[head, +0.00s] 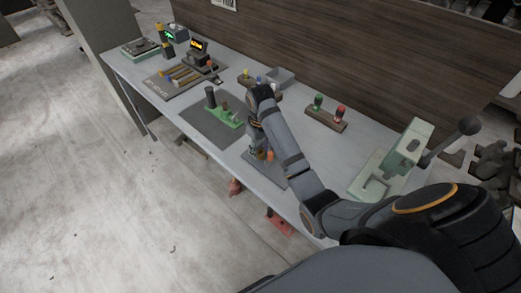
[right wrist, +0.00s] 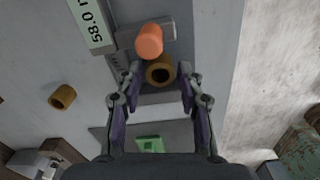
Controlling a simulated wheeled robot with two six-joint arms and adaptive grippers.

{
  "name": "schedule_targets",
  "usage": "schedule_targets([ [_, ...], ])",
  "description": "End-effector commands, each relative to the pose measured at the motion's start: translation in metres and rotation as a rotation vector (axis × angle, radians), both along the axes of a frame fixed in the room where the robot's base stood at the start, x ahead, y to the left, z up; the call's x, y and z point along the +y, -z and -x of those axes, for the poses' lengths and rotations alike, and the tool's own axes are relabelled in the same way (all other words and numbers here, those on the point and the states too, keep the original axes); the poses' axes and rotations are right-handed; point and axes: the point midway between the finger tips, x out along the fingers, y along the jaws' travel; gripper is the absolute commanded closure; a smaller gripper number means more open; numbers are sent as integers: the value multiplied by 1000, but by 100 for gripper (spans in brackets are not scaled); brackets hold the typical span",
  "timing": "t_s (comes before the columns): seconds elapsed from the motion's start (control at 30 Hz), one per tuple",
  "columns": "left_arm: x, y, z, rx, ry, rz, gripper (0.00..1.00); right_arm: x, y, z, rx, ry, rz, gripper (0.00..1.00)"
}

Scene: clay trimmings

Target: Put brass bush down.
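A brass bush (right wrist: 160,72) stands end-on in the right wrist view, its dark hole facing the camera. It lies between the fingertips of my right gripper (right wrist: 160,78), with a narrow gap seeming to show on each side. The fingers are apart. A second brass bush (right wrist: 62,96) lies on its side on the table to the left. In the head view my right gripper (head: 256,146) is low over the table's front part, partly hidden by its own links. My left gripper is not in view.
An orange cylinder (right wrist: 149,40) is right beside the bush, near a measuring tool with a display (right wrist: 92,24). In the head view a green fixture (head: 226,119) stands on a dark mat (head: 203,128). A block with green and red knobs (head: 326,120) and a pale green press (head: 400,155) stand right.

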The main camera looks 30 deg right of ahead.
Motion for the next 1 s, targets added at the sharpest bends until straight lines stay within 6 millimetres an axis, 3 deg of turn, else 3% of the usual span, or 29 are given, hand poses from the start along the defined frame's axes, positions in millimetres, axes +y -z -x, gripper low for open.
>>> schedule_targets([
  [0.03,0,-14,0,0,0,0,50,0,-14,0,-1,0,0,62],
  [0.3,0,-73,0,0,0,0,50,0,-74,0,0,0,0,62],
  [0.5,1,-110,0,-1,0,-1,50,0,-110,0,0,0,0,62],
  [1.0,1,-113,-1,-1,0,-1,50,0,-114,0,0,0,0,62],
])
